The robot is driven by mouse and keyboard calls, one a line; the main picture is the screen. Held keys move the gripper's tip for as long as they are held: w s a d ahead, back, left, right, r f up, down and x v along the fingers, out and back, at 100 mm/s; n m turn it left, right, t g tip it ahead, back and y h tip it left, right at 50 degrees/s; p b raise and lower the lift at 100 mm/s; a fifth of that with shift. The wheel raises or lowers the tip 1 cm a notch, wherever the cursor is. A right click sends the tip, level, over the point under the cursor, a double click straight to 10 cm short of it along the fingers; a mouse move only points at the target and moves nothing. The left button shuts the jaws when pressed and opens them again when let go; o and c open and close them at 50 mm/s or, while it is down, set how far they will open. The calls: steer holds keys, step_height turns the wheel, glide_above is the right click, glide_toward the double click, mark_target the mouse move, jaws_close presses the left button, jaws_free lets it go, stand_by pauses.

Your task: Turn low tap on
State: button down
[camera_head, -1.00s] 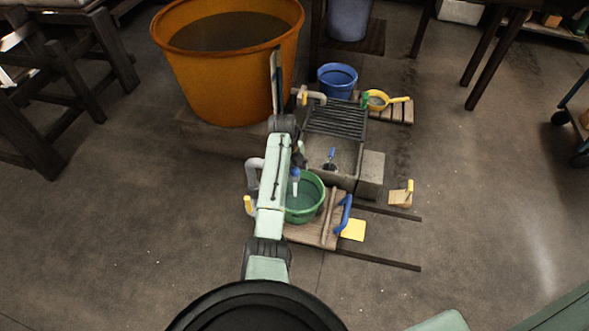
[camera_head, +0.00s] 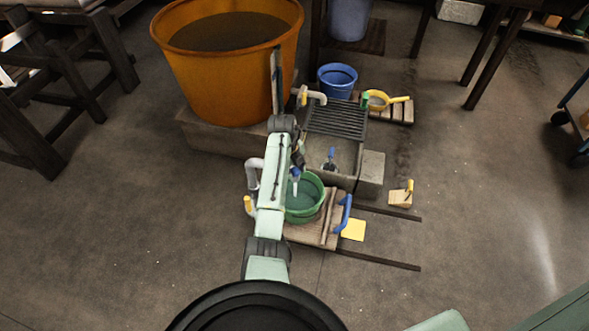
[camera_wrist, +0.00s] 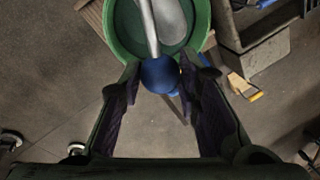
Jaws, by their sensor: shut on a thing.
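In the wrist view a round blue knob (camera_wrist: 160,75) sits at the end of a pale grey rod (camera_wrist: 149,28). My gripper (camera_wrist: 162,80) has its dark fingers on either side of the knob and is shut on it. The knob also shows in the head view (camera_head: 295,172), over the green bucket (camera_head: 318,197), with a pale piece below it. A bent grey pipe (camera_head: 253,168) stands left of my arm, with a yellow piece (camera_head: 248,205) below it. My arm hides the middle of this fitting, so how the pipe joins the knob cannot be told.
Another grey tap (camera_head: 316,96) is beside the large orange tub (camera_head: 225,75). A stone sink (camera_head: 342,155) with a dark rack is behind the bucket. The floor to the right is mostly clear.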

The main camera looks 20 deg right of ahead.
steer(key=shift+w+d+n+t, duration=0.3)
steer(key=shift+w+d+n, duration=0.5)
steer(key=shift+n, duration=0.4)
steer(key=shift+w+d+n, duration=0.5)
steer(key=shift+w+n, duration=0.1)
steer(key=shift+n, duration=0.4)
steer(key=c, duration=1.2)
jaws_free()
steer(key=shift+r, duration=0.1)
steer(key=v, duration=1.1)
steer(key=shift+s+d+r, duration=0.2)
steer(key=shift+s+r, duration=0.05)
steer(key=shift+r, duration=0.15)
